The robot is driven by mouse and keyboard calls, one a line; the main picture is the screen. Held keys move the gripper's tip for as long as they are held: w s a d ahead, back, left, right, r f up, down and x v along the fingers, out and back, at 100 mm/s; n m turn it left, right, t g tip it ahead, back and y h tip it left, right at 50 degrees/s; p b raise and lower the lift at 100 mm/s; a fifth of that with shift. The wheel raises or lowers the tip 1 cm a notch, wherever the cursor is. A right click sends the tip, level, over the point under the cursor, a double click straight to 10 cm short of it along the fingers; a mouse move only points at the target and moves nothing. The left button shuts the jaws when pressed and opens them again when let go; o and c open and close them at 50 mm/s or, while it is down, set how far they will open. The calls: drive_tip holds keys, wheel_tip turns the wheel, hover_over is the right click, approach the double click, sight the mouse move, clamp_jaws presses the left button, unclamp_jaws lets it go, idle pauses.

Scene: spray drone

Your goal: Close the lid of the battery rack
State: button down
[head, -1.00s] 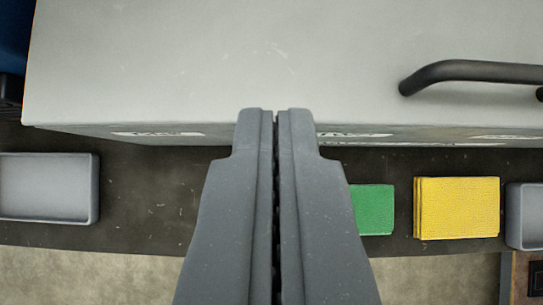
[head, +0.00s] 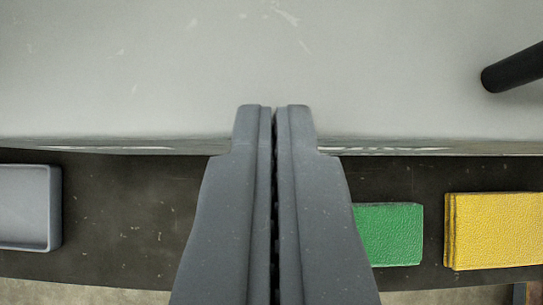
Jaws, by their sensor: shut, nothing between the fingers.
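A large pale grey panel (head: 150,75), which looks like the lid of the battery rack, fills the upper part of the head view. A black bar handle (head: 515,70) is on it at the right. Its front edge runs across the picture, with partly visible white labels below it. My gripper (head: 273,108) is shut and empty, pointing at the panel. Its fingertips overlap the panel near the front edge, left of the handle. I cannot tell whether they touch it. The rack's inside is not in view.
A dark surface (head: 120,215) lies in front of the panel. A grey tray (head: 25,207) is on it at the left. A green block (head: 390,234) and a yellow block (head: 497,231) lie to the right of my gripper. The dark surface is clear between tray and gripper.

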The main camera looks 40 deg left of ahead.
drive_tip(key=shift+s+d+f, duration=0.1)
drive_tip(key=shift+f, duration=0.55)
drive_tip(key=shift+r, duration=0.1)
drive_tip(key=w+a+r+p+v, duration=0.1)
drive_tip(key=v, duration=1.2)
drive_tip(key=w+d+r+m+t, duration=0.2)
drive_tip(key=w+d+r, duration=0.1)
drive_tip(key=d+r, duration=0.5)
drive_tip(key=w+d+r+m+t, duration=0.1)
drive_tip(key=w+d+r+t, duration=0.1)
drive_tip(key=d+r, duration=0.65)
drive_tip(key=s+d+r+m+t+h, duration=0.2)
drive_tip(key=s+d+r, duration=0.1)
drive_tip(key=d+r, duration=0.5)
drive_tip(key=s+d+r+m+t+h, duration=0.1)
drive_tip(key=s+d+r, duration=0.3)
drive_tip(key=d+r, duration=0.4)
wheel_tip(320, 180, up, 7)
drive_tip(key=shift+s+f+m+t+h, duration=0.25)
drive_tip(key=shift+m+t+h, duration=0.15)
drive_tip(key=shift+t+h, duration=0.35)
